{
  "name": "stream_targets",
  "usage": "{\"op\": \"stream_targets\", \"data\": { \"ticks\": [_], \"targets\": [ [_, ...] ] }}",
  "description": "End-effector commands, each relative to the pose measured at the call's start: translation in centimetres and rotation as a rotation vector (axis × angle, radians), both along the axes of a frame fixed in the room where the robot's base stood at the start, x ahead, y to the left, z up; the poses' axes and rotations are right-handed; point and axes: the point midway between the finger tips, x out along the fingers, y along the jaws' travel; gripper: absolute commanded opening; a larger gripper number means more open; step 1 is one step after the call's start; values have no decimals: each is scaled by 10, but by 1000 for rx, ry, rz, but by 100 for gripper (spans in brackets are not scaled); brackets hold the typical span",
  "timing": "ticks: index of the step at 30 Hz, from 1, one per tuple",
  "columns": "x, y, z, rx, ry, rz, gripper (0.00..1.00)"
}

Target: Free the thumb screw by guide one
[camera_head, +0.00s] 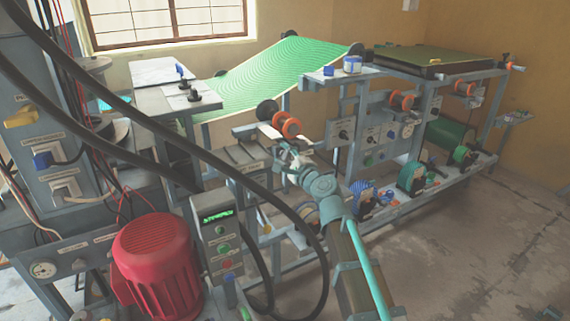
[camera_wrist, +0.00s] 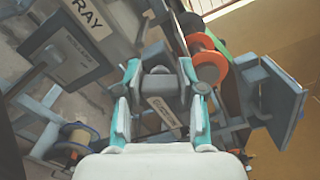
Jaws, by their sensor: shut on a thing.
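In the wrist view, a dark grey knob (camera_wrist: 157,82), which looks like the thumb screw, sits between my gripper's teal fingers (camera_wrist: 159,72). The fingers are shut on its two sides. A small label (camera_wrist: 165,110) shows just below the knob, its text too small to read. In the head view my gripper (camera_head: 284,158) reaches the machine's middle, just below an orange roller (camera_head: 286,125). The knob cannot be made out there, and I cannot read which guide it belongs to.
In the wrist view, an orange-flanged roller (camera_wrist: 208,62) and a blue-grey plate (camera_wrist: 284,103) stand close on the right. A sign ending in "RAY" (camera_wrist: 88,16) is upper left. In the head view, black hoses loop left of my arm near a control box (camera_head: 221,243) and red motor (camera_head: 156,262).

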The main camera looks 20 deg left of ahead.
Motion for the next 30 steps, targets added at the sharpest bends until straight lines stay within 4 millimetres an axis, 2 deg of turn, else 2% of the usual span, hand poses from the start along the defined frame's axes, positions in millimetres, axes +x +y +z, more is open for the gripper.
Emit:
{"op": "stream_targets", "data": {
  "ticks": [1,30],
  "targets": [
    [0,0,-5,-30,-35,0,4],
    [0,0,-10,-638,-726,1,4]
  ]
}}
